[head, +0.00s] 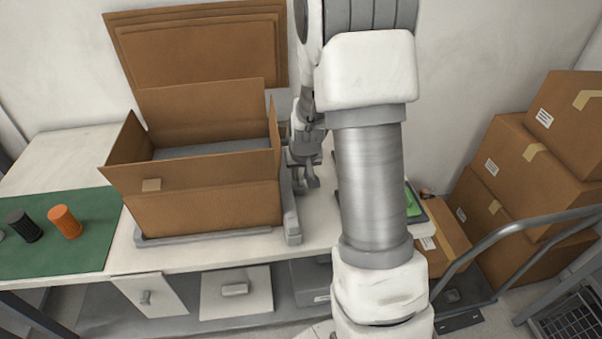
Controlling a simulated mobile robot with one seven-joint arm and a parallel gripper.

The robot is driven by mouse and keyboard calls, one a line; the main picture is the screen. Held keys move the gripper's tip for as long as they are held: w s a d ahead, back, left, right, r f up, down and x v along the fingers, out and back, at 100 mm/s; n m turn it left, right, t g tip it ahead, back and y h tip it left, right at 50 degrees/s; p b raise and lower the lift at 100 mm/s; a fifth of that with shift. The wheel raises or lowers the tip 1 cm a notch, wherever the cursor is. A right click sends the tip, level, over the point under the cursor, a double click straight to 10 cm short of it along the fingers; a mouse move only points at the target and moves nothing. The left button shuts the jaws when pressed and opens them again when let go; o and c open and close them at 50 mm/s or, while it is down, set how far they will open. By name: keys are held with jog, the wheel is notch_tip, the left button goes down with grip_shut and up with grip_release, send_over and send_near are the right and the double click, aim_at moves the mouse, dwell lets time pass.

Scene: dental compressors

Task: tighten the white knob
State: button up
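I cannot make out a white knob in the head view; my arm hides part of the bench. My gripper (308,183) points down just right of the open cardboard box (210,205), close to the grey strip at the box's right side. It is small and partly shadowed, so I cannot tell whether its fingers are open or shut or touch anything.
A green mat (70,255) at the left holds a black cylinder (24,226) and an orange cylinder (65,222). Cardboard boxes (505,160) are stacked at the right by a grey cart rail (500,235). Flat cardboard (200,45) leans on the wall.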

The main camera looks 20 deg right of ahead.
jog(key=o, duration=0.3)
jog(key=shift+o, duration=0.2)
jog(key=p+v, duration=0.2)
jog(key=v, duration=1.5)
jog(key=shift+r, duration=0.25)
